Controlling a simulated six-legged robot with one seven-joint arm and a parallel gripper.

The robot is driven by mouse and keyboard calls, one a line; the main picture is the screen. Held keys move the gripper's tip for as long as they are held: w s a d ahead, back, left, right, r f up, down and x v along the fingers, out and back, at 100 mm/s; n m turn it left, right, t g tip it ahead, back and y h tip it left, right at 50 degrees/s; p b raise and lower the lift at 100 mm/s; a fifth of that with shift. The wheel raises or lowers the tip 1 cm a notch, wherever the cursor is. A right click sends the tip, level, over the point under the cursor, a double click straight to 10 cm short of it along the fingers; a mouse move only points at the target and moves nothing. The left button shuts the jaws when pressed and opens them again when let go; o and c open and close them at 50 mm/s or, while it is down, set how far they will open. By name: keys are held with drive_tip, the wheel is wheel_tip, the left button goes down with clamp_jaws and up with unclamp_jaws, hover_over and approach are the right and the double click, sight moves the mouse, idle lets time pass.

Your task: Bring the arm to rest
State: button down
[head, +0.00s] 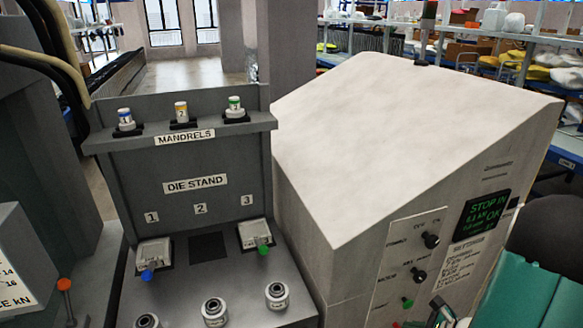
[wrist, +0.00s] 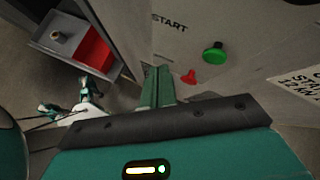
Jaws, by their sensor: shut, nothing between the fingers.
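My gripper (wrist: 158,84) shows in the wrist view with its two green fingers together and nothing between them. It is in front of the control panel (wrist: 250,35), close to a red lever or knob (wrist: 190,77) and a green button (wrist: 214,53) near the START label. Whether the fingertips touch the panel I cannot tell. In the head view my teal arm is at the lower right, beside the grey machine cabinet (head: 400,130); the fingers are not clear there.
The die stand (head: 195,185) is at the left, with three mandrels on its shelf and dies below. The cabinet's screen (head: 486,212) reads STOP IN and OK. A grey tray with a red section (wrist: 75,42) lies low at the wrist view's upper left.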

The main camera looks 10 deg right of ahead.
drive_tip(key=w+a+r+n+g+y, duration=0.1)
drive_tip(key=a+r+n+g, duration=0.3)
drive_tip(key=a+r+n, duration=1.2)
drive_tip(key=s+a+r+n+t+h, duration=0.1)
drive_tip(key=s+a+r+n+h, duration=0.4)
drive_tip(key=s+a+r+n, duration=0.2)
wheel_tip(320, 180, up, 4)
drive_tip(key=a+n, duration=0.2)
drive_tip(key=n, duration=0.2)
drive_tip(key=shift+s+a, duration=0.3)
